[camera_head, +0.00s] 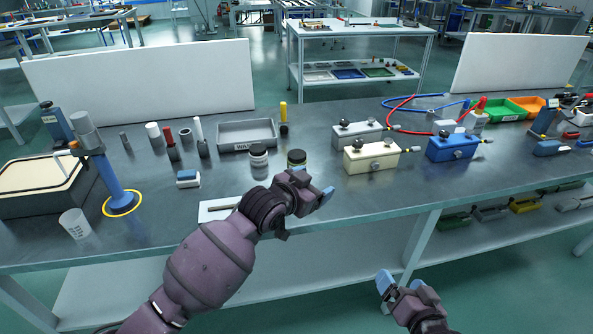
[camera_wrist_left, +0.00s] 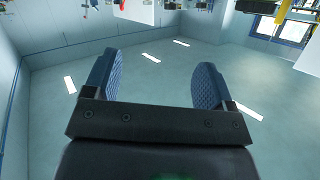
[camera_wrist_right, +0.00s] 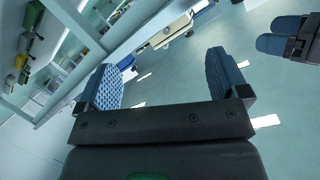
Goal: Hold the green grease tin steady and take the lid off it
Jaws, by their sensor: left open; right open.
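A small round tin with a dark lid and a yellow-green band (camera_head: 297,159) stands upright on the workbench, just beyond my left gripper; its lid looks on. A similar jar with a dark lid and a pale band (camera_head: 258,156) stands to its left. My left gripper (camera_head: 314,184) is open and empty, in front of the tin and apart from it; its spread blue fingers also show in the left wrist view (camera_wrist_left: 157,82). My right gripper (camera_head: 401,284) is open and empty below the bench's front edge, and its fingers show in the right wrist view (camera_wrist_right: 165,82).
A grey tray (camera_head: 246,134) and several upright bottles stand behind the jars. A cream box (camera_head: 371,158) and a blue box (camera_head: 453,147) stand to the right. A blue column with a yellow ring (camera_head: 122,200) and a white cup (camera_head: 75,223) stand left. Bench near the front right is clear.

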